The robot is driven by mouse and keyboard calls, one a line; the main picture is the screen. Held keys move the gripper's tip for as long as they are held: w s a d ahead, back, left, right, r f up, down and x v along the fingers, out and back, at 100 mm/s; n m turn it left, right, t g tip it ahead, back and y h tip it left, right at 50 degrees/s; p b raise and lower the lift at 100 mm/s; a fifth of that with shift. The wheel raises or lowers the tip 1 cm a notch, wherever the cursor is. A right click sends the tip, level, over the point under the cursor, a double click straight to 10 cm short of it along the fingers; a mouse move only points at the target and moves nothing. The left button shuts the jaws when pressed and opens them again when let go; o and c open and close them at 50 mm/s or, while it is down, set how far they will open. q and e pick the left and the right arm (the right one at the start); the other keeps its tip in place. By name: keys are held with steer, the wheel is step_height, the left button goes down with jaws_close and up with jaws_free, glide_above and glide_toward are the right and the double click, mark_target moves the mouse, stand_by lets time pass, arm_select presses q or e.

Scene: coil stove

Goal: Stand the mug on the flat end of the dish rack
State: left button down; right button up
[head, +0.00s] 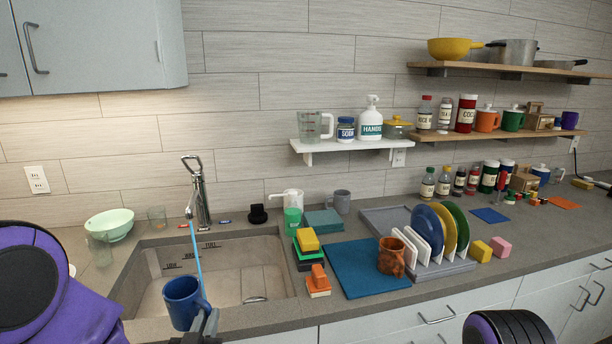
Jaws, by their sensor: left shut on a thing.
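A dark blue mug (181,304) is upright over the front edge of the sink. My left gripper (207,324) is shut on it at its right side; the fingertips are partly hidden. A thin light-blue line runs from the faucet down to the mug; I cannot tell what it is. The grey dish rack (456,266) stands right of centre, with white, blue, yellow and green plates upright in it. A brown-orange mug (391,259) stands at the rack's left side, by the blue mat. My right gripper is not in view; only part of my right arm shows at the bottom right.
The sink (215,272) has a tall faucet (200,200). A blue mat (362,272) lies left of the rack. Sponges (307,240) and small blocks stand between sink and mat. Yellow (480,250) and pink (501,246) blocks sit right of the rack. A grey mug (340,201) stands behind.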

arm_select(q)
steer(key=s+f+b, duration=0.4)
steer(key=f, duration=0.6)
steer(key=shift+s+d+f+h, duration=0.15)
steer(key=shift+d+f+h, duration=0.05)
steer(key=shift+d+h, duration=0.1)
steer(key=shift+s+m, duration=0.1)
steer(key=shift+m, duration=0.2)
